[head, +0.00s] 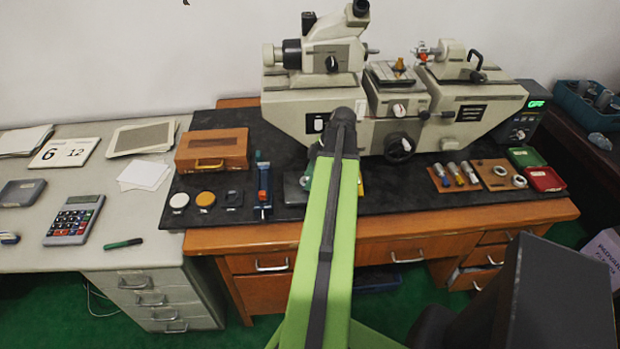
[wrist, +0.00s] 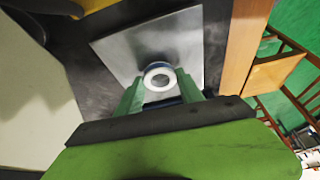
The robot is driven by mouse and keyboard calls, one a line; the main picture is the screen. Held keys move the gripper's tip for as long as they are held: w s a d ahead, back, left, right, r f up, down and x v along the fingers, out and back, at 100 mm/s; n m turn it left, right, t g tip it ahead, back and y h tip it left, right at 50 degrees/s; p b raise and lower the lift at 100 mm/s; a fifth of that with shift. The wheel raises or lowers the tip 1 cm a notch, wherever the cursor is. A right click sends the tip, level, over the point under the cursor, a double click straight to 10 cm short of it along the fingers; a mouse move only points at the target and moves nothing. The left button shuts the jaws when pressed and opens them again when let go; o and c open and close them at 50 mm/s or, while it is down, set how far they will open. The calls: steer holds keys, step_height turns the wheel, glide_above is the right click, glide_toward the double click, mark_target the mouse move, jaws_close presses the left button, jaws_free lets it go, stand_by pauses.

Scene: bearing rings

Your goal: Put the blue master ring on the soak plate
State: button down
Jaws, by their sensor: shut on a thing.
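The soak plate (wrist: 190,45), a square grey metal plate, lies behind and around the ring in that view. I cannot tell whether the ring touches the plate or is held above it. In the head view the plate (head: 293,190) shows partly left of my arm, which hides the ring and most of my gripper.
A large measuring machine (head: 380,125) stands behind the plate on the black bench top. A blue stand (head: 264,190) is just left of the plate. A wooden box (head: 212,150) is farther left. Wooden trays (head: 465,178) and red and green boxes (head: 543,179) lie right.

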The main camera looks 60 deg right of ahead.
steer(key=shift+f+b, duration=0.3)
stand_by(0.4)
steer(key=c, duration=0.7)
jaws_free()
steer(key=shift+o, duration=0.2)
step_height(320, 180, up, 9)
steer(key=p, duration=0.8)
steer(key=shift+f+p, duration=0.2)
steer(key=shift+p, duration=0.1)
steer(key=shift+w, duration=0.1)
